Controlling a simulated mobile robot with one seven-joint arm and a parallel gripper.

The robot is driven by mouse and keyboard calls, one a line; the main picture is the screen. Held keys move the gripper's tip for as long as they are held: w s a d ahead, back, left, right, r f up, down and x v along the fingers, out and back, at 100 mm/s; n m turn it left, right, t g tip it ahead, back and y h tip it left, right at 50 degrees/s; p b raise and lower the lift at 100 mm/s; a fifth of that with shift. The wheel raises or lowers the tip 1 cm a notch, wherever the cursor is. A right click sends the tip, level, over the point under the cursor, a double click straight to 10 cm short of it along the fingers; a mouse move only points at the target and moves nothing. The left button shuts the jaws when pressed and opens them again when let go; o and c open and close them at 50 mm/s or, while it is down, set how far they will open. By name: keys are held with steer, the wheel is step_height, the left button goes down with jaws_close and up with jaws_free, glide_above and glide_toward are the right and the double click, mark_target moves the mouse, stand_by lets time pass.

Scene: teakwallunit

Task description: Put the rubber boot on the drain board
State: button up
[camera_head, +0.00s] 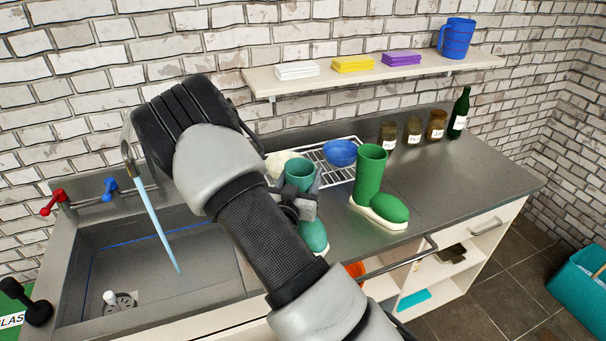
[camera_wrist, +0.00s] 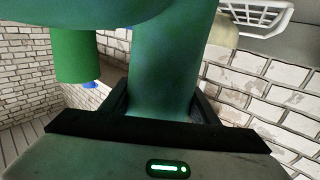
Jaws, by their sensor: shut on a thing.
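My gripper (camera_head: 299,203) is shut on the shaft of a teal-green rubber boot (camera_head: 314,236). The boot is roughly upright at the counter's front, its middle partly hidden by the gripper; I cannot tell whether its sole touches the counter. In the wrist view the boot (camera_wrist: 160,60) fills the space between my fingers (camera_wrist: 160,108). A brighter green boot (camera_head: 369,178) with a pale sole stands on the counter just to the right. The drain board (camera_head: 340,176), a white wire rack, lies behind the held boot. A blue bowl (camera_head: 341,153) and a cream rounded thing (camera_head: 279,163) are on it.
The sink (camera_head: 200,255) with running water is to the left. Several jars (camera_head: 413,130) and a dark green bottle (camera_head: 460,112) line the back right. A shelf (camera_head: 375,76) with folded cloths and a blue jug hangs above. The counter's right end is clear.

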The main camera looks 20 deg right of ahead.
steer(key=shift+f, duration=0.1)
steer(key=o, duration=1.7)
steer(key=shift+c, duration=0.2)
